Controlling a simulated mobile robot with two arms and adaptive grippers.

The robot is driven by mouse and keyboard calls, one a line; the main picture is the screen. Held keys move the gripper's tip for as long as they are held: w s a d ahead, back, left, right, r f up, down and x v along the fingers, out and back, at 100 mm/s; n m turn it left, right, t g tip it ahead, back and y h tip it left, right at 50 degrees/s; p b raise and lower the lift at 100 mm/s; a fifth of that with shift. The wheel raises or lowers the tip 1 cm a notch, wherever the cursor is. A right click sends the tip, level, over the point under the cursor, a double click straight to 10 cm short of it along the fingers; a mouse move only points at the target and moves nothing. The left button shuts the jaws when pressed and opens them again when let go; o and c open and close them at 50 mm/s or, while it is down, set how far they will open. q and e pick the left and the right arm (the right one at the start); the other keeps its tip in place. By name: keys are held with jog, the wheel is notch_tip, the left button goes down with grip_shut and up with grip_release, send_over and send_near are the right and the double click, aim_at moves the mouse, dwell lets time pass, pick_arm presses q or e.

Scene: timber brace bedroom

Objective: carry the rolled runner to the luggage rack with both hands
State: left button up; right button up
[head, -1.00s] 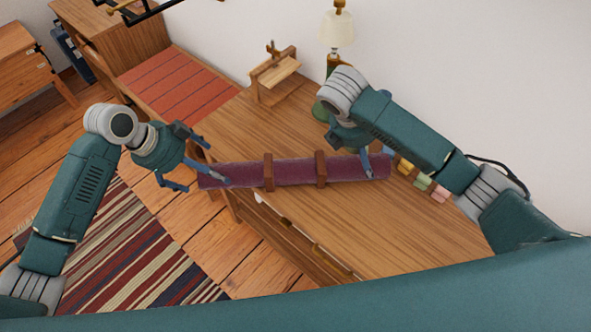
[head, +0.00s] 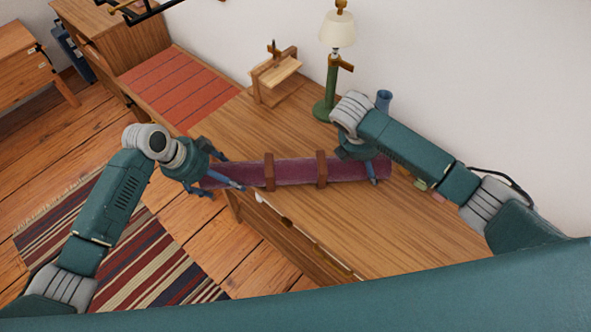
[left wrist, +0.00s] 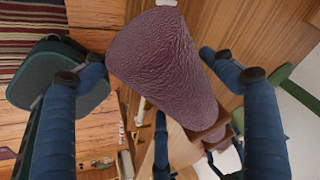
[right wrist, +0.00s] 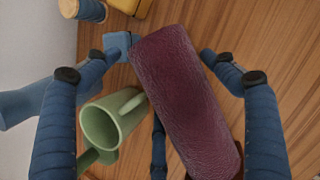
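The rolled runner (head: 295,170) is a purple roll with two brown straps, lying on the wooden desk top (head: 350,215). My left gripper (head: 230,172) is at its left end. In the left wrist view the open fingers stand on both sides of the roll (left wrist: 160,65), very close to it. My right gripper (head: 375,167) is over the right end. In the right wrist view its open fingers straddle the roll (right wrist: 185,95), with a gap on the left. A red striped surface (head: 180,85) adjoins the desk at the back left; I cannot tell whether it is the luggage rack.
A green mug (right wrist: 112,120) and a blue block (right wrist: 118,43) are close beside my right gripper. A lamp (head: 331,90), a small wooden stand (head: 275,78) and a blue cup (head: 384,100) are along the wall. A striped rug (head: 130,250) lies on the floor.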

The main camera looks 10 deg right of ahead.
aim_at(222, 171)
pick_arm(q)
jog(key=c, duration=1.3)
pick_arm(e)
jog(key=c, duration=1.3)
